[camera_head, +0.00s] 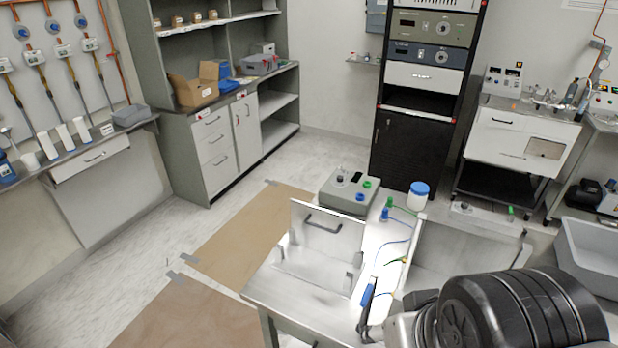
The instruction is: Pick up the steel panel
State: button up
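A steel panel (326,230) with a dark bar handle near its top left stands roughly upright on the metal bench (292,296), left of the middle. Small metal blocks stand near its lower edge. My arm comes in from the lower right. I see nothing clearly held.
A grey control box (347,193) with coloured knobs stands behind the panel. A white jar with a blue lid (418,195) and thin cables (393,241) lie to its right. A low upright wall (411,252) edges the bench's right side. Brown floor mats (245,238) lie left.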

aim_at(322, 237)
jog(key=i+j+z, duration=0.45)
jog(key=j+z, duration=0.2)
jog(key=i+j+z, duration=0.2)
jog(key=j+z, duration=0.15)
